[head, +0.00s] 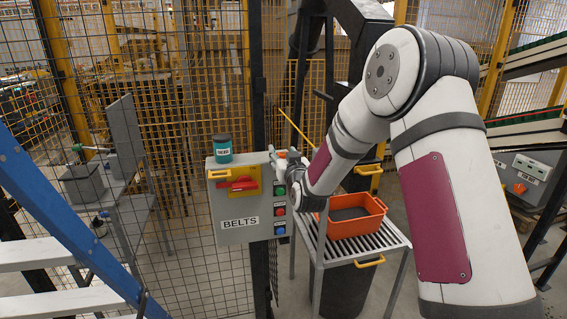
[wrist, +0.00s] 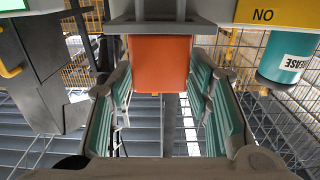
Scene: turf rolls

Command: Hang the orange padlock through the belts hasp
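The grey BELTS box (head: 250,236) stands left of centre in the head view, with a yellow plate and red switch handle (head: 238,184) on its front. My gripper (head: 283,160) is at the box's upper right edge. In the wrist view an orange block, which looks like the padlock (wrist: 160,63), sits between the teal-padded fingers (wrist: 160,80), touching or nearly touching both. Grey parts above it may be its shackle. I cannot make out the hasp clearly in either view.
A teal grease can (head: 222,149) stands on the box top; it also shows in the wrist view (wrist: 288,55). An orange crate (head: 352,213) rests on a slatted table (head: 395,243) to the right. Wire mesh fencing is behind, and a blue ladder (head: 65,215) is at left.

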